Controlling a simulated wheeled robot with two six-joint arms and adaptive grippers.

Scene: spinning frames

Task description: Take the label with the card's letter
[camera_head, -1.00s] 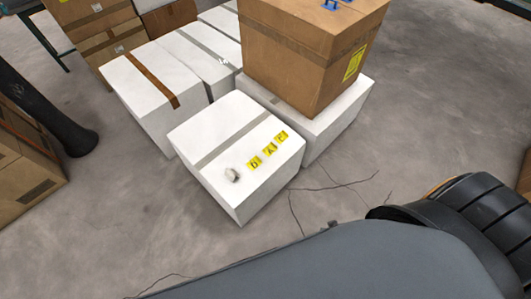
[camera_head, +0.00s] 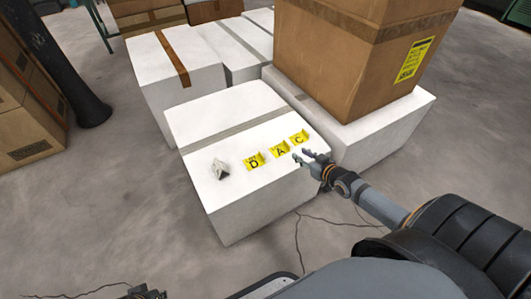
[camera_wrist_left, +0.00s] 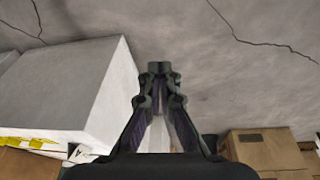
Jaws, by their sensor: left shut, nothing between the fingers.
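Three yellow labels lie in a row on the front white box (camera_head: 245,205): label D (camera_head: 254,162), label A (camera_head: 280,149) and label C (camera_head: 299,137). A small grey-and-white folded piece (camera_head: 220,169), perhaps the card, stands left of D; I cannot read a letter on it. My right gripper (camera_head: 301,156) appears open and empty, just right of and nearer than A and C. My left gripper (camera_head: 147,292) is low at the bottom edge, away from the labels. In the left wrist view its fingers (camera_wrist_left: 160,70) are shut and empty, right of a white box (camera_wrist_left: 70,90).
A tall brown carton (camera_head: 340,60) with a yellow sticker (camera_head: 413,60) stands on another white box (camera_head: 385,125) behind the labels. More white boxes (camera_head: 180,75) stand behind left. Brown cartons (camera_head: 25,120) and a dark post are at far left. The floor in front is clear.

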